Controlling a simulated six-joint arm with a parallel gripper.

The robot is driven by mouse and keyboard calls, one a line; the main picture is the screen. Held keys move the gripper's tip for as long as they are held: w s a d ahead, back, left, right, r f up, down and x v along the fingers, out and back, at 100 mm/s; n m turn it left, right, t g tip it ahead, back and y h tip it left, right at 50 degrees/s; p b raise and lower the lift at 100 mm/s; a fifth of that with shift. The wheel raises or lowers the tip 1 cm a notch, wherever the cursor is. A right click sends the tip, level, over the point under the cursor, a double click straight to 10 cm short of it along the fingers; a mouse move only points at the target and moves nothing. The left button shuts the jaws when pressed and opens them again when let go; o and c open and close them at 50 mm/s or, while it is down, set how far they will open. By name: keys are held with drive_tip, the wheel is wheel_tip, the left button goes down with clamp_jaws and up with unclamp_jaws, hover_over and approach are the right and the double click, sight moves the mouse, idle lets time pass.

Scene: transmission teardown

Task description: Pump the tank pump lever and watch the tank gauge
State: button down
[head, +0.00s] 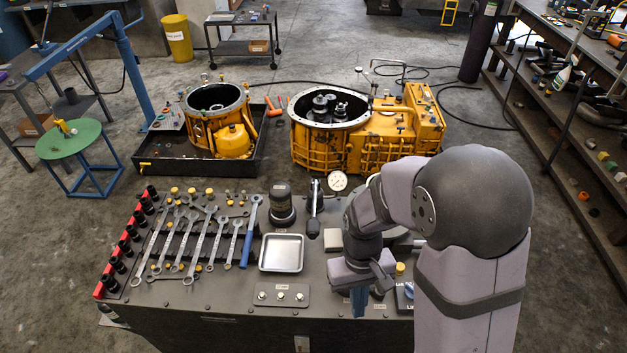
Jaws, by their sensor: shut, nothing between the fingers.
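A lever with a dark grip (314,226) stands near the back middle of the bench, and I take it as the pump lever. A round white-faced gauge (338,181) is just behind and to the right of it; its needle is too small to read. A dark cylinder (282,207) stands to the left of the lever. My gripper (359,304) is shut and empty over the front right of the bench, in front and to the right of the lever and apart from it. My arm hides part of the bench's right side.
Wrenches (205,240) and a red rail of sockets (101,285) fill the bench's left. A metal tray (282,252) lies in the middle, with a button panel (281,296) in front. Yellow housings (218,120) (375,130) stand on the floor behind.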

drive_tip(key=w+a+r+t+p, duration=0.1)
drive_tip(key=w+a, duration=0.3)
drive_tip(key=w, duration=0.5)
drive_tip(key=w+a+r+t+p, duration=0.1)
drive_tip(key=w+a+r, duration=0.1)
drive_tip(key=w+a, duration=0.45)
wheel_tip(320, 180, up, 7)
drive_tip(key=m, duration=0.3)
hover_over(313, 224)
drive_tip(key=shift+s+f+y+b, duration=0.1)
drive_tip(key=shift+f+y+b, duration=0.2)
drive_tip(key=shift+f+b, duration=2.45)
drive_tip(key=shift+f, duration=1.1)
